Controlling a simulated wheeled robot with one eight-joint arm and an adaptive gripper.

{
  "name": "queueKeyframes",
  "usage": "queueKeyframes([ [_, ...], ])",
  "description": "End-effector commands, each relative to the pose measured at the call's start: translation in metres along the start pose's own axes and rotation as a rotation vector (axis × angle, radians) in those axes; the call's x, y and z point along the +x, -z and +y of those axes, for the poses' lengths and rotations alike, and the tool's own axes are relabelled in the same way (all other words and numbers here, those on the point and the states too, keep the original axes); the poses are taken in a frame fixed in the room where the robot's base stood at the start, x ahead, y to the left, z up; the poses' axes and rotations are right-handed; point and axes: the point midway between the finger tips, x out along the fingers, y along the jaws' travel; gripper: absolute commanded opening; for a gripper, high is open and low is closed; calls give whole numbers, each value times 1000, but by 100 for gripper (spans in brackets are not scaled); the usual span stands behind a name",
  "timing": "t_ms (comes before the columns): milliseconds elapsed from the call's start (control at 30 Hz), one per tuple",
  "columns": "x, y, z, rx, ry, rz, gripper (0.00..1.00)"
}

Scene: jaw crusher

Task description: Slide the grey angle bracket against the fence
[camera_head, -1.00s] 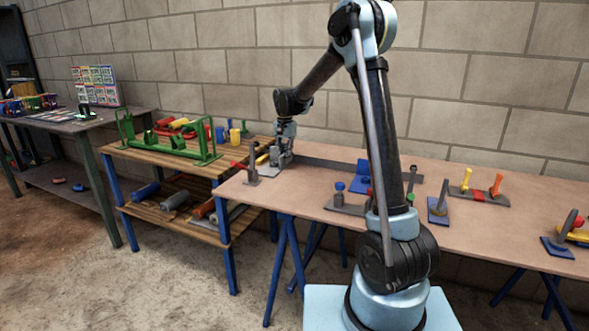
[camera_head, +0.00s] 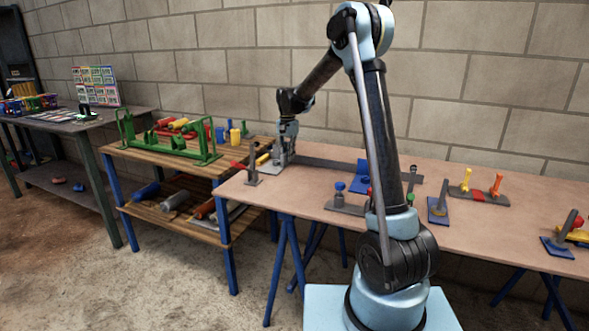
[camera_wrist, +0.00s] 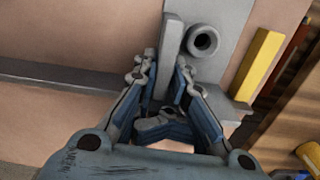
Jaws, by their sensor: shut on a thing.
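The grey angle bracket (camera_wrist: 212,72) has a flat plate, a round hollow boss and an upright flange. My gripper (camera_wrist: 170,90) is shut on the flange, with one finger on each side. In the head view my gripper (camera_head: 284,154) is low over the left end of the pinkish-brown bench. There the bracket (camera_head: 271,170) is mostly hidden behind the gripper and a clamp. The fence (camera_wrist: 55,77) is a long dark grey bar; in the head view it runs along the bench's back (camera_head: 330,166). The bracket's edge is close to the fence; I cannot tell whether they touch.
A yellow bar (camera_wrist: 257,64) lies beside the bracket. A red-handled toggle clamp (camera_head: 253,168) stands in front of it. A blue angled piece (camera_head: 362,178) and several clamps stand further right. A wooden shelf table (camera_head: 165,150) with a green frame stands at left.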

Motion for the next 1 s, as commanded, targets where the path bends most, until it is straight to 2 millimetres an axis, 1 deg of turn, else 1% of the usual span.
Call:
queueKeyframes([
  [33, -1, 4, 0, 2, 2, 7, 0],
  [467, -1, 7, -1, 3, 3, 12, 0],
  [1000, -1, 7, -21, 2, 3, 12, 0],
])
